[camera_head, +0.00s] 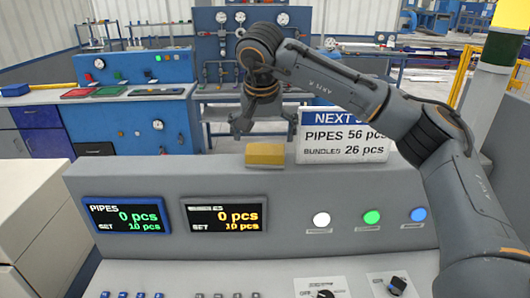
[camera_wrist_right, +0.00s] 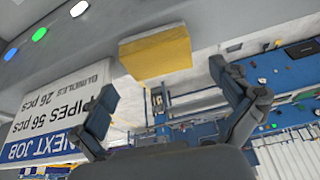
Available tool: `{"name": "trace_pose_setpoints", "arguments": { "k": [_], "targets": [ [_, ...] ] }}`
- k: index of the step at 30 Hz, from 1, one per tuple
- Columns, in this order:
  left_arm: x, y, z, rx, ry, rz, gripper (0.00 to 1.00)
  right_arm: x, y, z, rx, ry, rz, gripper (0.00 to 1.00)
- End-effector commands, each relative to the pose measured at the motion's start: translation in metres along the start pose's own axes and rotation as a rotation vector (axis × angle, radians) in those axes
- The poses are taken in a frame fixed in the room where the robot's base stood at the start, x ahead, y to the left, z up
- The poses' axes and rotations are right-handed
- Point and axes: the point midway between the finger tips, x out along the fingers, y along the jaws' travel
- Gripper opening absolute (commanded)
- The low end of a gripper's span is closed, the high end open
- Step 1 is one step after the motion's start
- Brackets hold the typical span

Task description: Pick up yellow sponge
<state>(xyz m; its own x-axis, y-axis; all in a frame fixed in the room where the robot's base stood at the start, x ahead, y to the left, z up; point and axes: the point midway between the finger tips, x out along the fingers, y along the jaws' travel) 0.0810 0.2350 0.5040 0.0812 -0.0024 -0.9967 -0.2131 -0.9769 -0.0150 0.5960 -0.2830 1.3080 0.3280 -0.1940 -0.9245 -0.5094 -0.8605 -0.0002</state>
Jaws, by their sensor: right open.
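The yellow sponge (camera_head: 265,154) lies on the top ledge of the grey control console (camera_head: 210,172), just left of the white sign. In the right wrist view the sponge (camera_wrist_right: 156,52) shows beyond the fingers, near the middle top. My right gripper (camera_head: 245,128) hangs above and behind the sponge in the head view, its fingers spread. In the right wrist view the right gripper (camera_wrist_right: 168,112) is open with nothing between its fingers, apart from the sponge. My left gripper is not in either view.
The "NEXT JOB" sign (camera_head: 343,135) stands on the ledge close to the sponge's right, under my right arm; it also shows in the right wrist view (camera_wrist_right: 55,115). A blue workbench (camera_head: 150,122) stands behind at left. The ledge left of the sponge is clear.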

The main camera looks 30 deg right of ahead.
Motion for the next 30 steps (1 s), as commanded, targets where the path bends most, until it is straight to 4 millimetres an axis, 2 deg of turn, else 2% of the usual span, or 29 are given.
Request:
{"name": "trace_pose_setpoints", "arguments": {
  "k": [6,12,21,23,27,30],
  "targets": [
    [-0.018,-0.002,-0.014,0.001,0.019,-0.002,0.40,0.019,0.003,0.001,0.000,-0.004,0.004,1.00],
    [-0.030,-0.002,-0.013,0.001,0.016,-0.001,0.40,0.048,0.004,0.002,0.002,-0.003,0.002,1.00],
    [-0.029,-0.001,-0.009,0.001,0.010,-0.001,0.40,0.055,0.003,0.003,0.001,0.000,0.001,1.00],
    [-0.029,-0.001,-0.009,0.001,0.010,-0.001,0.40,0.055,0.003,0.003,0.001,0.000,0.001,0.90],
    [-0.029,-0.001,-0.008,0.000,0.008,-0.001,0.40,0.055,0.003,0.003,0.001,0.000,0.000,0.63],
    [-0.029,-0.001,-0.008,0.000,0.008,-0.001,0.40,0.055,0.003,0.003,0.001,0.000,0.000,0.62]
  ]
}}
